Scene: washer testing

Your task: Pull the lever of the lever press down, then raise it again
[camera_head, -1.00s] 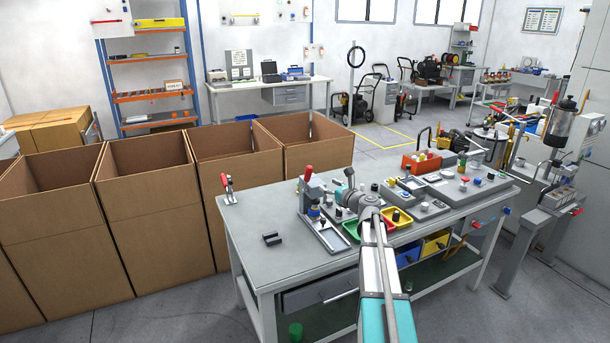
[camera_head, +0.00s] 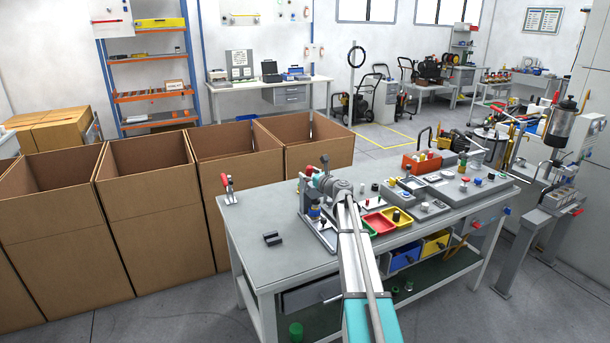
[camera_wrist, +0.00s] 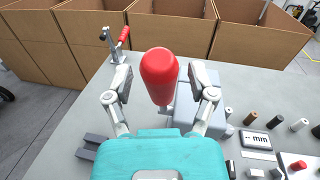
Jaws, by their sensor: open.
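The lever press (camera_head: 313,214) stands on the grey workbench, partly hidden by my arm in the head view. Its red lever handle (camera_wrist: 160,72) stands up in the wrist view, and a bit of its red tip (camera_head: 309,171) shows beside my wrist in the head view. My gripper (camera_wrist: 162,84) is open, with one finger on each side of the handle. Gaps show between the handle and both fingers, so it is not clamped. The press body (camera_wrist: 197,117) is partly visible behind the right finger.
A toggle clamp with a red handle (camera_head: 227,186) stands at the bench's left corner. A dark block (camera_head: 272,239) lies on the bench (camera_head: 255,210). Small coloured trays (camera_head: 379,222) and several small parts lie right of the press. Open cardboard boxes (camera_head: 150,210) line the far side.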

